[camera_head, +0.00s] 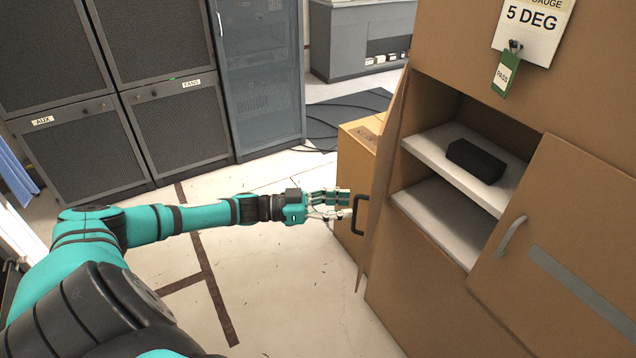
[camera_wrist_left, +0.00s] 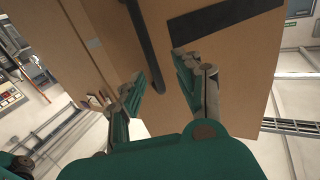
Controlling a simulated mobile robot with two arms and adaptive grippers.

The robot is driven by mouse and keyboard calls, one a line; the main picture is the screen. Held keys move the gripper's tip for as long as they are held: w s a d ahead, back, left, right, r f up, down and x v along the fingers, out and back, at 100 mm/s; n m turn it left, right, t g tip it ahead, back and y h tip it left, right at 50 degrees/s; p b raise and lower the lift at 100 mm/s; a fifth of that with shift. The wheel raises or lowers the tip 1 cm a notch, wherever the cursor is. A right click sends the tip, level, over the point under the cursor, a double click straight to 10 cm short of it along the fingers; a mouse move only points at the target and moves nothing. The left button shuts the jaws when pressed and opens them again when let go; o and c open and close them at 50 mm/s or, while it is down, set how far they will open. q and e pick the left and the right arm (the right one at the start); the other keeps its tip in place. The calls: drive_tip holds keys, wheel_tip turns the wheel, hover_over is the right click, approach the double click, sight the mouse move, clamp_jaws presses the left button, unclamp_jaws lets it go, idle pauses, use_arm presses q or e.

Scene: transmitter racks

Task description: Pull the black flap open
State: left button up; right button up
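No flap that is itself black shows clearly. A brown cabinet door (camera_head: 386,170) stands swung open, seen nearly edge-on in the head view, with a black bar handle (camera_head: 358,215) on its outer face. The handle also shows in the left wrist view (camera_wrist_left: 143,40), on a brown panel with a dark stripe (camera_wrist_left: 225,16). My left gripper (camera_head: 342,204) is open beside the handle. In the left wrist view its fingers (camera_wrist_left: 160,75) are spread, with the handle's lower end seen between them; contact cannot be told. My right gripper is not in view.
The brown cabinet has open shelves (camera_head: 455,170) with a black box (camera_head: 476,160) on the upper one. A closed right door (camera_head: 570,230) has a light handle. A brown box-like unit (camera_head: 357,150) stands behind the open door.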

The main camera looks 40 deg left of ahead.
use_arm(q)
drive_tip(key=v, duration=0.8)
drive_tip(key=shift+s, duration=0.5)
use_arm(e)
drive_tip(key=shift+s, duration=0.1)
use_arm(q)
drive_tip(key=shift+r, duration=0.15)
